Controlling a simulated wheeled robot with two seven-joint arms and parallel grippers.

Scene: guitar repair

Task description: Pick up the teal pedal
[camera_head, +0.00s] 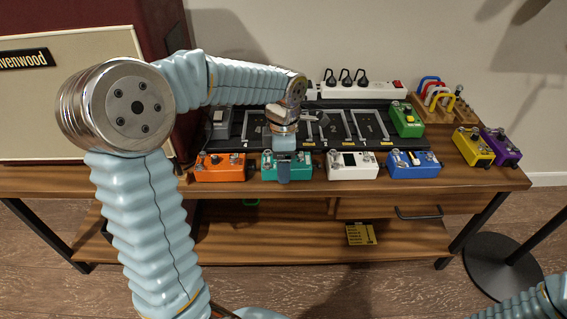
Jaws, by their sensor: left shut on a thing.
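The teal pedal (299,168) sits at the front edge of the wooden table, between an orange pedal and a white pedal. My left gripper (284,172) reaches down over it from above and is shut on it, with a finger showing against the pedal's front. The gripper hides the middle of the pedal. I cannot tell whether the pedal is lifted off the table. My right gripper is out of view; only a part of my right arm shows at the lower right corner.
The orange pedal (221,168), white pedal (352,166) and blue pedal (413,164) stand close by in the row. Behind is a black pedalboard (375,146) with a green pedal (406,119). Yellow (473,147) and purple (502,146) pedals stand at right. An amplifier (60,90) stands at left.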

